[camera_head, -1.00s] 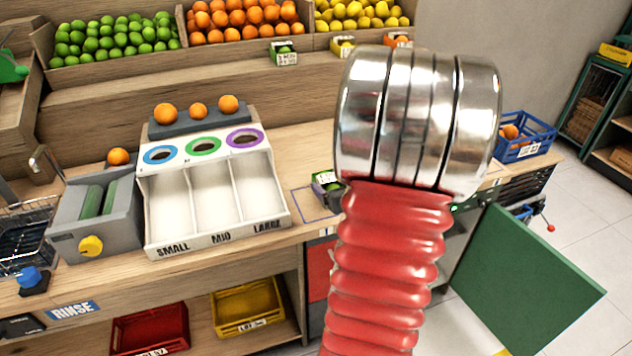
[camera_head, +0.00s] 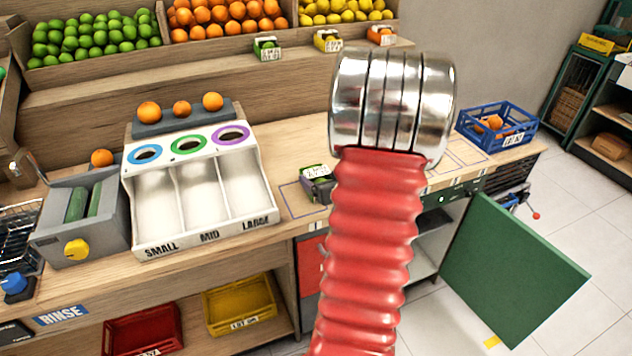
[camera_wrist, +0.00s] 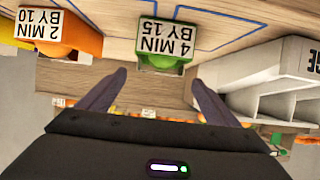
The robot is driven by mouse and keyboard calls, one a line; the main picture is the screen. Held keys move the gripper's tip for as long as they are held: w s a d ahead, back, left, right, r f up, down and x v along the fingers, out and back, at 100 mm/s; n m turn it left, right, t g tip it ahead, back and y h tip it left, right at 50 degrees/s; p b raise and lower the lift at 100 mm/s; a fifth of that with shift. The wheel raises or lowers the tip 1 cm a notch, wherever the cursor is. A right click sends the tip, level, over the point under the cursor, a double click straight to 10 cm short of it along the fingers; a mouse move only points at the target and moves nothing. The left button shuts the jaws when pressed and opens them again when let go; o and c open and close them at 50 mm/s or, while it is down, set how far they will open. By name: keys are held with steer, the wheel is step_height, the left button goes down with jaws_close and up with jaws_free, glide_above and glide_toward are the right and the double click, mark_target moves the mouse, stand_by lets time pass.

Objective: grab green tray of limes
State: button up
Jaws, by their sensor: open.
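The green tray of limes (camera_wrist: 162,62) with a "4 MIN BY 15" card is at the top middle of the wrist view. My gripper (camera_wrist: 158,78) is open and empty, its two dark fingers pointing toward the tray. The tray sits just beyond the fingertips, between them from side to side. In the head view, limes and a white card (camera_head: 315,172) show on the counter at the left edge of my red arm. A dark grey part beside them there may be a finger; I cannot tell. My arm hides most of the gripper in that view.
An orange tray (camera_wrist: 70,45) is left of the green one. A white sorter (camera_head: 195,195) stands on the counter, close to the right finger in the wrist view. Another small green tray (camera_head: 267,48) is on the shelf. A blue crate (camera_head: 497,125) is at the counter's right end.

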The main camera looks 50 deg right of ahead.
mark_target(318, 172)
steer(key=shift+x, duration=2.1)
steer(key=shift+x, duration=2.65)
steer(key=shift+s, duration=0.1)
steer(key=shift+c, duration=0.3)
steer(key=c, duration=1.2)
steer(key=shift+r, duration=0.1)
steer(key=shift+r, duration=4.95)
